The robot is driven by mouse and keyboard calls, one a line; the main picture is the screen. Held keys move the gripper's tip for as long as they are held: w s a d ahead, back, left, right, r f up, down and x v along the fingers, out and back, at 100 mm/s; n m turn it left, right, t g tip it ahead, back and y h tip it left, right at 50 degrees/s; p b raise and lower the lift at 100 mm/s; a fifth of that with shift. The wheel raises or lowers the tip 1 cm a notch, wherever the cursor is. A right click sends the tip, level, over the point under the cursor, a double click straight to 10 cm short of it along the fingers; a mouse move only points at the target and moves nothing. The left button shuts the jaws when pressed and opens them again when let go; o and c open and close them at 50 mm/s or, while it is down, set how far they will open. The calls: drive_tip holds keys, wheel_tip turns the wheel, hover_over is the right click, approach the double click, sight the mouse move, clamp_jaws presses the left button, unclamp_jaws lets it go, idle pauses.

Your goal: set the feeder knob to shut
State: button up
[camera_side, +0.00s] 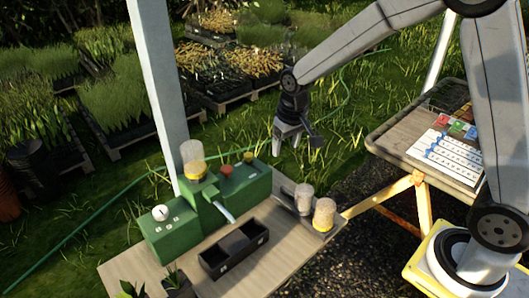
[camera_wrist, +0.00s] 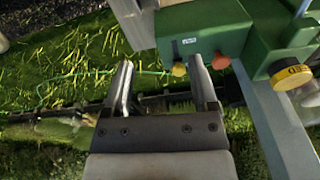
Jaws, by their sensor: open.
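The green feeder (camera_side: 205,205) stands on the wooden table, with a clear hopper (camera_side: 192,155) on top. A white round knob (camera_side: 160,212) sits on its left box; its setting is too small to read. A red-orange knob (camera_side: 227,170) and a yellow-orange one (camera_side: 249,157) sit on its right box. In the wrist view the red-orange knob (camera_wrist: 221,61) and yellow one (camera_wrist: 179,70) show beyond the fingers; the white knob is not seen there. My gripper (camera_side: 287,140) hangs above and right of the feeder, apart from it. Its fingers (camera_wrist: 161,63) are open and empty.
A black divided tray (camera_side: 234,250) lies in front of the feeder. Two clear jars (camera_side: 324,214) stand at the table's right end. Potted plants (camera_side: 178,280) are at the front edge. A white post (camera_side: 160,90) rises behind the feeder. Another table (camera_side: 400,150) is at the right.

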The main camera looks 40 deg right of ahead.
drive_tip(key=m+g, duration=0.1)
hover_over(248, 154)
drive_tip(key=shift+s+f, duration=0.1)
drive_tip(key=shift+f, duration=0.85)
drive_tip(key=shift+f, duration=0.1)
drive_tip(key=shift+f, duration=3.8)
clamp_jaws()
